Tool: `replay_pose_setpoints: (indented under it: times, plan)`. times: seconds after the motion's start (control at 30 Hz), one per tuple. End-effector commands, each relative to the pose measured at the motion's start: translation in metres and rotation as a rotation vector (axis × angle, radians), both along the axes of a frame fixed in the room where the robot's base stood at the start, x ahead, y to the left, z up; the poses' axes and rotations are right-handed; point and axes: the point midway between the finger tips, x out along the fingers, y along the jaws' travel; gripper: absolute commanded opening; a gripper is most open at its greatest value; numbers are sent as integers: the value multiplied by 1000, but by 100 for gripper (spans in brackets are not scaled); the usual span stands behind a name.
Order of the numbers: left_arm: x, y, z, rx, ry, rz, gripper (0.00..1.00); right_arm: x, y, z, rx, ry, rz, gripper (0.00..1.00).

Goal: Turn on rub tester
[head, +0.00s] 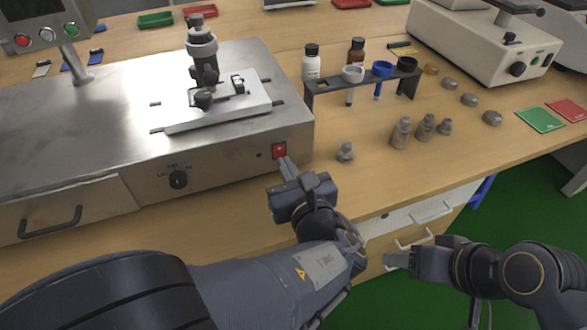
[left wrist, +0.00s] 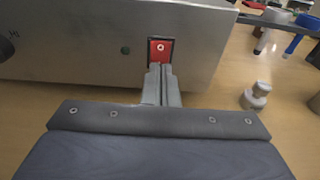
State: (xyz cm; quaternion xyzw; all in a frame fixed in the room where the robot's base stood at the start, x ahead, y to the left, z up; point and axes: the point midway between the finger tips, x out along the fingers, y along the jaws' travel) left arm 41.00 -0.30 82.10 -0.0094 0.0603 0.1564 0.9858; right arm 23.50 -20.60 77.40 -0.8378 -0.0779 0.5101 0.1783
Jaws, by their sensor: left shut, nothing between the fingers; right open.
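The rub tester (head: 100,130) is a silver metal machine at the left of the table, with a black knob (head: 178,180) and a red power switch (head: 279,151) on its front face. The red switch also shows in the left wrist view (left wrist: 160,50), just above the fingertips. My left gripper (head: 284,162) is shut and empty, its fingertips at the lower edge of the switch; I cannot tell whether they touch it. The fingers show in the left wrist view (left wrist: 160,72) too. My right gripper (head: 392,260) is open and empty, low in front of the table's drawers.
A small metal weight (head: 345,152) stands right of the machine. A black rack (head: 364,83) with cups and several weights stand further right. Another white machine (head: 485,40) is at the back right. The table front near my left gripper is clear.

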Motion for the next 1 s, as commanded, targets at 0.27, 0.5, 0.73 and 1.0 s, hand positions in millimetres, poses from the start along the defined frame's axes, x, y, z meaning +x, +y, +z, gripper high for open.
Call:
replay_pose_setpoints:
  times: [0.27,0.5,0.73,1.0]
  plan:
    - [0,2,0,1,0,-1,0,0,0,-2,0,0,0,56]
    - [3,4,-6,12,-28,4,0,0,0,-9,0,-1,0,56]
    - [10,7,-5,46,-142,5,0,0,0,-19,0,0,0,56]
    - [10,4,-5,46,-142,8,0,0,0,-16,0,0,0,56]
